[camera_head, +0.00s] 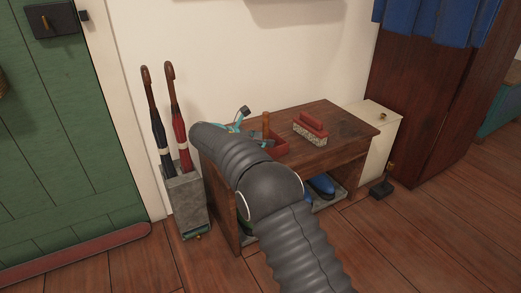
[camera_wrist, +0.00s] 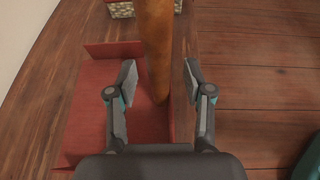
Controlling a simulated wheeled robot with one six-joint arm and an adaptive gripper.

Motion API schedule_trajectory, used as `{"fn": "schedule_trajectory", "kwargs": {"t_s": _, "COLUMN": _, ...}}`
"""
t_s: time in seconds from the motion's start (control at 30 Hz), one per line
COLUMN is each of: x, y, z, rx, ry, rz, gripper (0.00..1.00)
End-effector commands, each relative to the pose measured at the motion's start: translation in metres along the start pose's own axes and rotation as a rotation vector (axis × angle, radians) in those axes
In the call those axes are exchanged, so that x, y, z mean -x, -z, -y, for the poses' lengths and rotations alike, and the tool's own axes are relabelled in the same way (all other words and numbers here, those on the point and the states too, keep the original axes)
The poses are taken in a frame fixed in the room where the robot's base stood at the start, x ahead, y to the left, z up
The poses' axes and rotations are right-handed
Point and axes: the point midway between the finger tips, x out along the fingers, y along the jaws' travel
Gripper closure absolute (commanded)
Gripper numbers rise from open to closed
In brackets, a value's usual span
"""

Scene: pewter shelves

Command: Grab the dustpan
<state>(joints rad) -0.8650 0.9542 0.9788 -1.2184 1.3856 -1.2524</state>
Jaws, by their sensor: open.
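The dustpan is red with a brown wooden handle. In the head view the dustpan (camera_head: 279,148) sits on the wooden bench top, its handle standing up, partly hidden behind my arm. In the wrist view the red pan (camera_wrist: 88,105) lies below and left of my gripper, and the handle (camera_wrist: 156,35) runs down between the fingertips. My gripper (camera_wrist: 159,75) is open, with one finger on each side of the handle and gaps showing. In the head view only teal and dark parts of my gripper (camera_head: 240,118) show above the bench, beyond my arm.
A red-backed brush (camera_head: 310,127) lies on the bench (camera_head: 345,130), right of the dustpan. Two umbrellas (camera_head: 177,125) stand in a grey holder (camera_head: 187,203) at left. Blue shoes (camera_head: 322,186) sit under the bench. A cream cabinet (camera_head: 378,140) stands at right; open floor lies in front.

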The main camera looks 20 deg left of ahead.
Motion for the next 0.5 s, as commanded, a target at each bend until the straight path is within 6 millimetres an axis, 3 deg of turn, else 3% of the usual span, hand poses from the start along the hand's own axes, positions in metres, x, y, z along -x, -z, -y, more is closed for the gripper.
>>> {"fn": "schedule_trajectory", "kwargs": {"t_s": 0.1, "x": -0.0109, "y": 0.0003, "z": -0.0003, "rx": 0.000, "ry": -0.001, "rz": 0.000, "gripper": 0.49}}
{"fn": "schedule_trajectory", "kwargs": {"t_s": 0.3, "x": -0.0111, "y": 0.0002, "z": -0.0006, "rx": 0.001, "ry": -0.002, "rz": 0.000, "gripper": 0.49}}
{"fn": "schedule_trajectory", "kwargs": {"t_s": 0.37, "x": -0.0111, "y": 0.0002, "z": -0.0006, "rx": 0.001, "ry": -0.002, "rz": 0.000, "gripper": 0.61}}
{"fn": "schedule_trajectory", "kwargs": {"t_s": 0.5, "x": -0.0112, "y": 0.0002, "z": -0.0005, "rx": 0.001, "ry": -0.002, "rz": 0.000, "gripper": 0.96}}
